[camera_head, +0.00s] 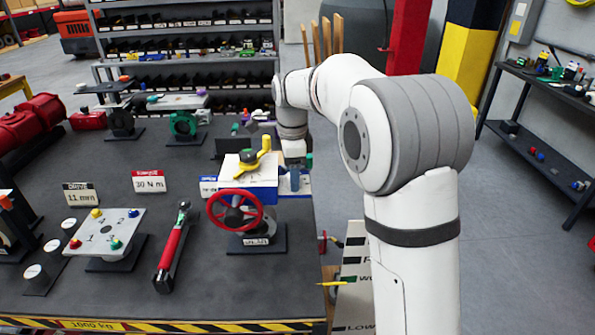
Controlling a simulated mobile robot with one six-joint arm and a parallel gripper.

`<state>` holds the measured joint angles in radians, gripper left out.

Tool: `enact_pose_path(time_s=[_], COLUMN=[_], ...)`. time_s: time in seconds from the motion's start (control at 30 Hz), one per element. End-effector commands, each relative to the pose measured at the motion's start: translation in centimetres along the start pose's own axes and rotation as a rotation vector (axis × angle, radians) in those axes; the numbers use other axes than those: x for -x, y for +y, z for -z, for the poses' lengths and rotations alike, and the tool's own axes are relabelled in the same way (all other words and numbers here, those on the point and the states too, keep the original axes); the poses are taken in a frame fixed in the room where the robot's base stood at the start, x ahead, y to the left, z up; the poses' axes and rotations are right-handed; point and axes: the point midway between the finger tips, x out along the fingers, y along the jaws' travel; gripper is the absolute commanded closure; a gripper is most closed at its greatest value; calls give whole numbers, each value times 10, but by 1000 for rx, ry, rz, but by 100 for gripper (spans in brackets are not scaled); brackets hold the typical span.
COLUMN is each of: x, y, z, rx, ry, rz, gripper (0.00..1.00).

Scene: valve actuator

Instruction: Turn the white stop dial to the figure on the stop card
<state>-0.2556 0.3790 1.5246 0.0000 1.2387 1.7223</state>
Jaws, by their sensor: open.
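The valve actuator (252,180) is a blue and white box with a yellow lever (254,158) on top and a red handwheel (235,211) in front. I cannot make out the white stop dial on it. My gripper (294,172) points down at the actuator's right side, beside a blue part (295,182). Its jaws are open, but the fingertips are small and partly hidden, and contact cannot be told. A card with a dark header (82,195) reads 11 mm. A card with a red header (149,181) reads 30 N m. A blue-headed card (208,186) is partly hidden by the actuator.
A red-handled wrench (172,250) lies left of the actuator. A grey plate with coloured bolts (103,232) and several white discs (52,245) are further left. Other valves (184,124) stand behind. The bench (225,290) is bare in front, with a striped edge.

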Motion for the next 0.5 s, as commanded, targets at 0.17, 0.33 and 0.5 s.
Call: enact_pose_path(time_s=[0.17, 0.33, 0.5], x=[0, 0, 1], y=[0, 0, 0], z=[0, 0, 1], rx=[0, -1, -1], ry=[0, 0, 0], rz=[0, 1, 1], gripper=[53, 67, 81])
